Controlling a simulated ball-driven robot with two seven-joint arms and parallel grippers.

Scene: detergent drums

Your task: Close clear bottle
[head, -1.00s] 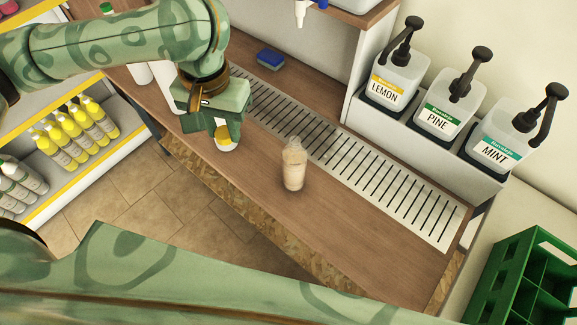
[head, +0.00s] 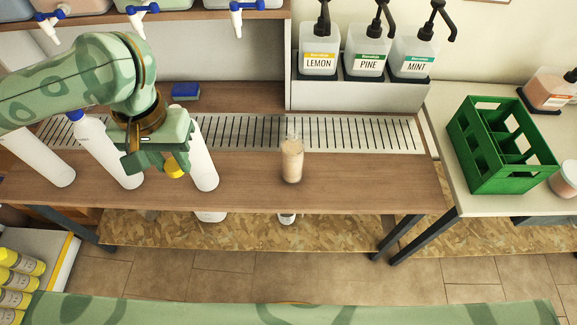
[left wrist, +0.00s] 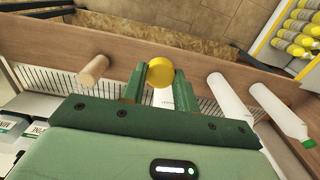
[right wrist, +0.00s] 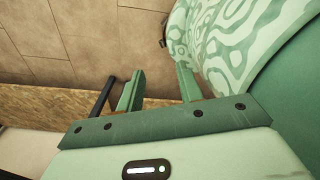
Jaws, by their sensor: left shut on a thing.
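The clear bottle (head: 292,162) stands upright on the wooden counter, filled with beige liquid; its transparent neck shows no coloured cap. It also shows in the left wrist view (left wrist: 93,70). My left gripper (head: 172,166) is shut on a round yellow cap (head: 174,171), left of the clear bottle and apart from it. In the left wrist view the yellow cap (left wrist: 160,73) sits between the fingertips. My right gripper (right wrist: 160,88) is open and empty, over the floor side of the counter; it does not show in the head view.
White bottles stand close to my left gripper, one just right of it (head: 205,165) and one with a blue cap (head: 105,152). Pump dispensers (head: 368,55) stand behind the drip grate (head: 250,130). A green crate (head: 500,145) is at right. The counter right of the clear bottle is free.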

